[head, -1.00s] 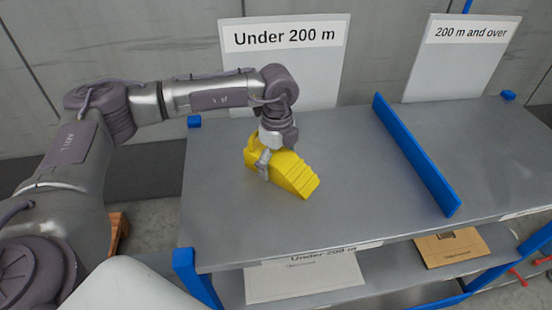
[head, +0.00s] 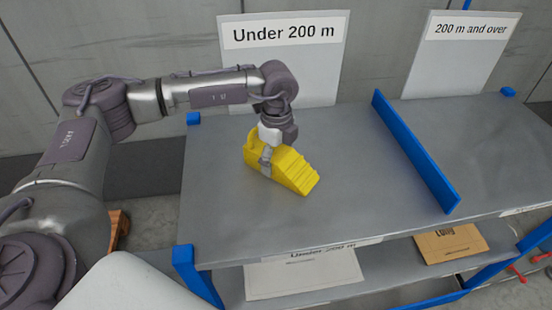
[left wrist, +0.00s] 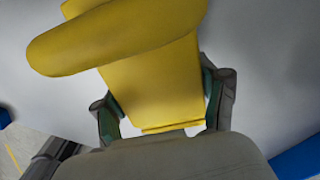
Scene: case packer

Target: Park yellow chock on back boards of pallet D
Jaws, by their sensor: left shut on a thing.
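The yellow chock (head: 294,173) is a ribbed wedge on the grey table, its sloped end pointing to the lower right. It seems to rest on the table top. My left gripper (head: 266,161) points down from above and is shut on the chock's thicker part. In the left wrist view the chock (left wrist: 165,80) fills the space between the two fingers of my left gripper (left wrist: 163,103), one on each side. My right gripper is not in view. No pallet marked D can be made out.
The grey table (head: 350,205) has a blue divider (head: 415,150) to the right of the chock. An "Under 200 m" sign (head: 285,65) and a "200 m and over" sign (head: 462,55) stand behind. A lower shelf holds a cardboard piece (head: 450,243). A wooden piece (head: 118,230) shows at lower left.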

